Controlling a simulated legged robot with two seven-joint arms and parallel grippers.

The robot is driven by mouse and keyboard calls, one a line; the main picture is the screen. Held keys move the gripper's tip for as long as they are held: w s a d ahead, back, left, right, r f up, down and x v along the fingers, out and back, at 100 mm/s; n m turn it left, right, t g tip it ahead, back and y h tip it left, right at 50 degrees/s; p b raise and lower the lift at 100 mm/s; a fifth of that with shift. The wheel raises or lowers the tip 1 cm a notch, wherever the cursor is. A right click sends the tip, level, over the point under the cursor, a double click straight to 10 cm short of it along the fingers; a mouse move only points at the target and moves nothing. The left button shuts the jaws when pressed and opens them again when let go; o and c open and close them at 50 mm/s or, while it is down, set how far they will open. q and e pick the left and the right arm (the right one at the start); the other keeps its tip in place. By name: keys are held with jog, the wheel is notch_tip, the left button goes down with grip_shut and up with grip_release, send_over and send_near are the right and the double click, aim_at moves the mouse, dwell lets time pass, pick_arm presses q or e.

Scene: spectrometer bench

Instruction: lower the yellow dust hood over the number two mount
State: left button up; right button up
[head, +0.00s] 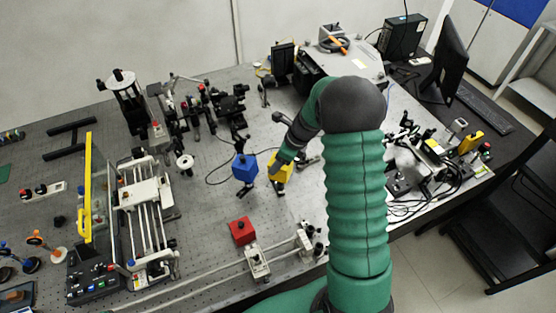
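A yellow block-like piece (287,174), which looks like the dust hood, is right of the blue block near the middle of the bench. My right gripper (274,168) reaches down to it from the upper right and covers part of it. The fingertips are too small and dark to show whether they are shut on it or only beside it. I cannot tell whether the hood rests on something or is held up. A blue block (244,168) stands just left, on a dark support. No number is readable, so I cannot tell which is mount two. My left gripper is not in view.
A red block (241,231) is nearer the front. Dark optical mounts (232,103) stand at the back, and a railed assembly (146,205) with a yellow-edged panel (87,190) is at left. My arm hides the right-centre bench. Perforated surface left of the red block is clear.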

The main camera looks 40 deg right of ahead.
jog(key=shift+f, duration=0.15)
jog(key=shift+f+b, duration=1.25)
jog(key=shift+f, duration=0.6)
jog(key=o, duration=1.4)
jog(key=b+v, duration=0.1)
jog(key=v, duration=1.5)
jog(key=shift+d+r+b, duration=0.2)
jog(key=shift+r+b, duration=0.1)
jog(key=shift+s, duration=0.15)
